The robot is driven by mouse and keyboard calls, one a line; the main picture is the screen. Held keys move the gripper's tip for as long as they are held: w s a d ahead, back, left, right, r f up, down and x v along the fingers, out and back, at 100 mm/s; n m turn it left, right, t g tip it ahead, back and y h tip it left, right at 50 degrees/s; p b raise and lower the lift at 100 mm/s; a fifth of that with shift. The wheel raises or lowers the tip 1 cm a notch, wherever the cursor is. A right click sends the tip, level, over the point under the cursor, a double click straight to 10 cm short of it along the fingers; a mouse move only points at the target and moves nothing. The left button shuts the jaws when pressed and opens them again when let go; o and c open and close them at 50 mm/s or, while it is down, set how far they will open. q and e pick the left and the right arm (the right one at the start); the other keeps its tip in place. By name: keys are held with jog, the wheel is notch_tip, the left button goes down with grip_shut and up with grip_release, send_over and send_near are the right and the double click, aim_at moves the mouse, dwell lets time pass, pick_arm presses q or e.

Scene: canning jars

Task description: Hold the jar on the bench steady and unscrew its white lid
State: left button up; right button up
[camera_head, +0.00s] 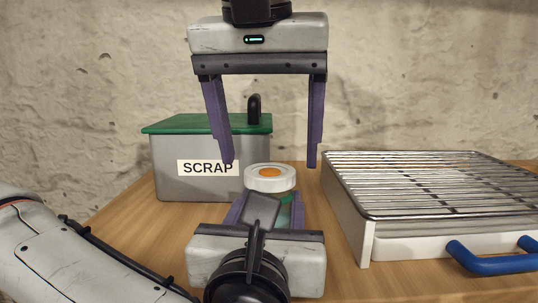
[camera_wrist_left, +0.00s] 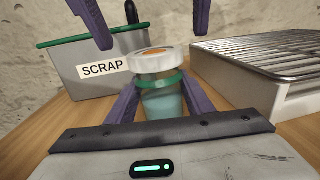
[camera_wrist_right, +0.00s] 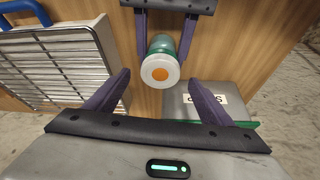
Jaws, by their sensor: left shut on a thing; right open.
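The jar (camera_wrist_left: 163,103) is teal glass with a green band and stands upright on the bench. Its white lid (camera_head: 270,178) has an orange disc on top and is on the jar; it also shows in the left wrist view (camera_wrist_left: 153,61) and the right wrist view (camera_wrist_right: 160,71). My left gripper (camera_head: 268,205) is low in front and shut on the jar body, a finger on each side below the lid. My right gripper (camera_head: 270,165) points down from above, open and empty, its fingertips spread wide either side of the lid and apart from it. My left gripper hides most of the jar in the head view.
A grey bin marked SCRAP (camera_head: 170,180) with a green lid (camera_head: 165,124) and dark handle stands behind left. A white tray with a wire rack (camera_head: 420,180) and blue handle (camera_head: 490,260) stands at right. Bare wooden bench (camera_head: 310,205) shows between.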

jog(key=shift+x, duration=1.2)
jog(key=c, duration=1.3)
jog(key=shift+o, duration=0.2)
jog(key=n, duration=0.2)
jog(key=n+y, duration=0.1)
jog(key=n, duration=0.1)
jog(key=shift+d+y, duration=0.25)
jog(key=shift+y, duration=0.05)
jog(key=shift+n, duration=0.3)
jog(key=n, duration=0.2)
jog(key=n+y, duration=0.1)
jog(key=n, duration=0.1)
jog(key=shift+w+d+n+g+y, duration=0.1)
jog(key=shift+d+n+g+y, duration=0.1)
jog(key=shift+n+g+y, duration=0.15)
jog(key=o, duration=1.2)
jog(key=shift+o, duration=0.2)
